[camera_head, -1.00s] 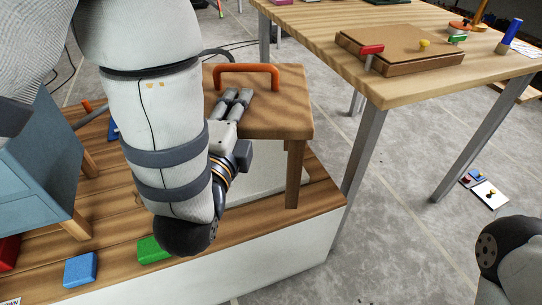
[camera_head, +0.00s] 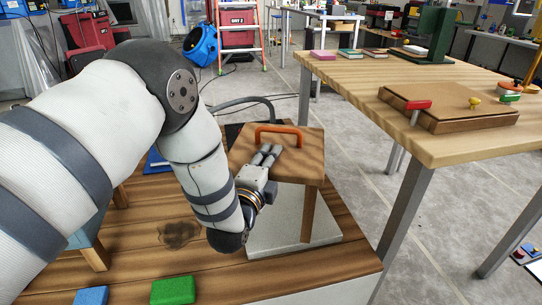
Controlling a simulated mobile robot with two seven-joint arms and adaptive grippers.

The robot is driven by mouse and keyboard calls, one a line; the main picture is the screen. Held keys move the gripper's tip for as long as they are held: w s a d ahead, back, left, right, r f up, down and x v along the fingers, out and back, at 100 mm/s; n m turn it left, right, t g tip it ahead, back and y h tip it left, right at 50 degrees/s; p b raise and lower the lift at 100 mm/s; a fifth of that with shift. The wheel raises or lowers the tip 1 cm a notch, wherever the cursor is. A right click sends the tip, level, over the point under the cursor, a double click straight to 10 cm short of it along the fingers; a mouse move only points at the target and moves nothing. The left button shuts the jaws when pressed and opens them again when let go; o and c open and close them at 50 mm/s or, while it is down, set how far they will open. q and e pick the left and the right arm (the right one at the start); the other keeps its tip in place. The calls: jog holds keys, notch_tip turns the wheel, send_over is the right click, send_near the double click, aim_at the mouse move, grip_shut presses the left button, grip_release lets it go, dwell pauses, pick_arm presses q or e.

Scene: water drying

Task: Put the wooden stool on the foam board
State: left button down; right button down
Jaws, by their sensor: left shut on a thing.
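The wooden stool (camera_head: 300,168) is upright, with an orange handle (camera_head: 279,130) on its brown top. The light grey foam board (camera_head: 268,238) lies on the wooden platform beneath it. The visible front leg (camera_head: 308,214) comes down over the board; its foot appears at the board's surface, but I cannot tell whether it bears weight. The other legs are hidden. My left gripper (camera_head: 267,154) reaches over the top from the left, its fingers at the orange handle, shut on the stool. My right gripper is out of view.
A dark patch (camera_head: 180,234) marks the platform left of the board. A green block (camera_head: 173,291) and a blue block (camera_head: 91,296) lie at its front. A wooden table (camera_head: 450,145) with a flat box (camera_head: 450,108) stands to the right, with grey floor between.

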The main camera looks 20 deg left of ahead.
pick_arm(q)
notch_tip(320, 180, down, 2)
jog(key=shift+r, duration=0.1)
jog(key=c, duration=1.4)
grip_release()
jog(key=shift+s+f, duration=0.1)
jog(key=shift+f, duration=0.2)
